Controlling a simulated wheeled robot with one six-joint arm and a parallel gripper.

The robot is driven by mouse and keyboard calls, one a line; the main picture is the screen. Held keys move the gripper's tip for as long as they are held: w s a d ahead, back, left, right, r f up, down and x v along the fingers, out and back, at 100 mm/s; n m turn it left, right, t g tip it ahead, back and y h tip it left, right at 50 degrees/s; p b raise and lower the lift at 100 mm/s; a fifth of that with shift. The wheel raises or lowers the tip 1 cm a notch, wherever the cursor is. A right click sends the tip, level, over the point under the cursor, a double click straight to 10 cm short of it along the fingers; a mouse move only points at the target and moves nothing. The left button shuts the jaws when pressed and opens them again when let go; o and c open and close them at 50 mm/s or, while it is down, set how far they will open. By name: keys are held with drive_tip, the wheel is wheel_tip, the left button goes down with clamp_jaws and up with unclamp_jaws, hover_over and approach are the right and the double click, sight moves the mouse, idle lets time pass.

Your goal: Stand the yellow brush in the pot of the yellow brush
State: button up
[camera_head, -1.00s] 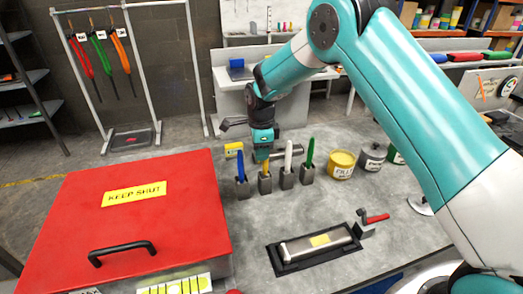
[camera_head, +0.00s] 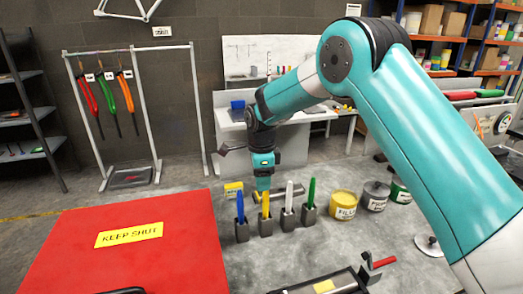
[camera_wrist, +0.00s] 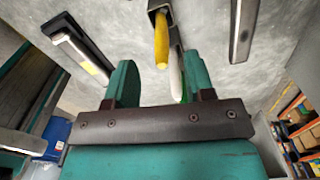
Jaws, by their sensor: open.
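The yellow brush (camera_head: 265,205) stands upright in a small dark grey pot (camera_head: 265,227), second from the left in a row of brush pots. My gripper (camera_head: 262,186) is just above the brush's top end and points down. In the wrist view my gripper (camera_wrist: 161,85) is open, with its two teal fingers apart and nothing held. There the yellow brush (camera_wrist: 161,42) reaches out of its pot (camera_wrist: 158,8) toward the gap between the fingers, touching neither.
A blue brush (camera_head: 240,207) stands left of it; a white brush (camera_head: 289,196) and a green brush (camera_head: 311,192) stand close on the right. Paint tins, one yellow (camera_head: 343,204), stand farther right. A red lid (camera_head: 140,255) fills the front left.

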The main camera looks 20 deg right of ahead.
wheel_tip(320, 180, up, 13)
drive_tip(key=b, duration=0.2)
drive_tip(key=shift+f, duration=0.15)
